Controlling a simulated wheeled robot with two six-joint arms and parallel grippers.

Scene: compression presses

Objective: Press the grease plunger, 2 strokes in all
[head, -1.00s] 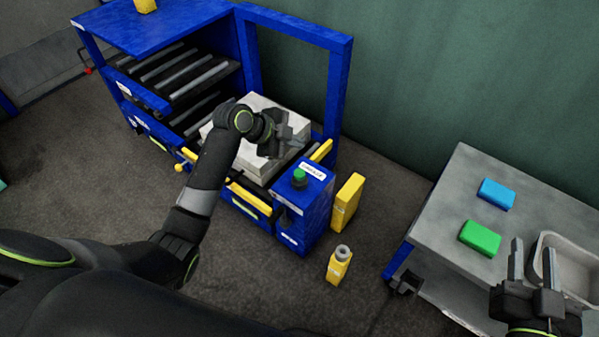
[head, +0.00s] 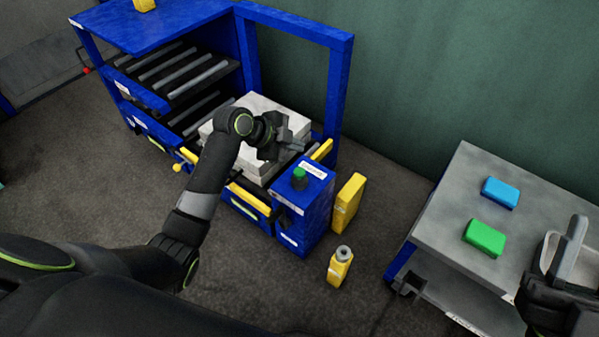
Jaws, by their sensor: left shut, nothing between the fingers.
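A green knob (head: 300,174), which looks like the plunger, stands up on top of a small blue unit (head: 314,210) at the press's front right corner. A white label lies behind the knob. My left gripper (head: 297,138) is shut and empty. It shows above and behind the knob, over the pale block stack (head: 250,158), apart from the knob in the picture. My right gripper (head: 563,250) is at the right edge over the side table; the view does not clearly show its finger gap.
A yellow block (head: 347,202) and a yellow bottle (head: 340,267) stand on the floor right of the blue unit. The side table (head: 440,222) holds a blue block (head: 500,193), a green block (head: 485,238) and a tray. The blue press frame (head: 340,85) rises behind my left gripper.

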